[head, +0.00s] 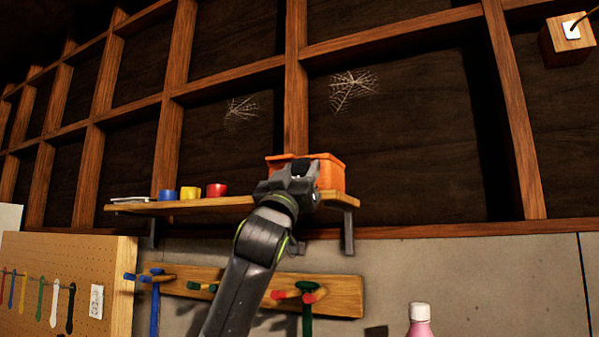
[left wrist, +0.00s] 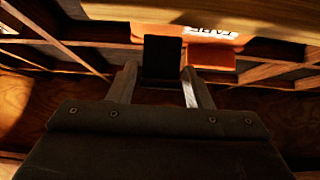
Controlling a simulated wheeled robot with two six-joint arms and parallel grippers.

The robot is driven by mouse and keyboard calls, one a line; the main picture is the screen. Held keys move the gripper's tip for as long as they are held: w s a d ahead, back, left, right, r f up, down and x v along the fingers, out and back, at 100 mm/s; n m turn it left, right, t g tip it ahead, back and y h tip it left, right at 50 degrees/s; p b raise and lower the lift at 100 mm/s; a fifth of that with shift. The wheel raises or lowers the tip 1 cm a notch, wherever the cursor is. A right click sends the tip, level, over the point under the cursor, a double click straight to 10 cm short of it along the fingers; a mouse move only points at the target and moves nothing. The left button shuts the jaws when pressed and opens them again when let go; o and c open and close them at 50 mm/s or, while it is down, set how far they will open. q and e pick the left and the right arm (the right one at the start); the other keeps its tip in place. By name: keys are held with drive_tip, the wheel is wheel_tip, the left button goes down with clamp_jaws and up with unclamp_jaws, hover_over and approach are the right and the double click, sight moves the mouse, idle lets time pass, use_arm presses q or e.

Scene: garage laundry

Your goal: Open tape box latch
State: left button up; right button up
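The orange tape box (head: 331,172) sits on the right end of a wooden shelf in the head view. In the left wrist view its orange body (left wrist: 210,56) shows at the top, with a white label partly reading "TAPE". A black flap, which looks like the latch (left wrist: 162,57), hangs in front of the box. My left gripper (head: 296,172) is at the box front and hides part of it. In the left wrist view its fingers are apart, one on each side of the black flap; contact is unclear. My right gripper is out of view.
Blue, yellow and red tape rolls (head: 190,192) stand on the shelf (head: 225,204) left of the box. Below are a wooden peg rail (head: 340,293) with hanging tools, a pegboard (head: 105,262) and a pink bottle (head: 420,325). The wall right of the shelf is clear.

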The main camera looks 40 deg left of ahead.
use_arm(q)
drive_tip(key=c, duration=0.6)
drive_tip(key=shift+r+g+p, duration=0.3)
drive_tip(key=shift+r+p, duration=0.15)
drive_tip(key=shift+p, duration=0.25)
drive_tip(key=shift+g, duration=0.3)
drive_tip(key=shift+h, duration=0.3)
drive_tip(key=shift+f, duration=0.1)
drive_tip(key=o, duration=1)
drive_tip(key=shift+c, duration=0.2)
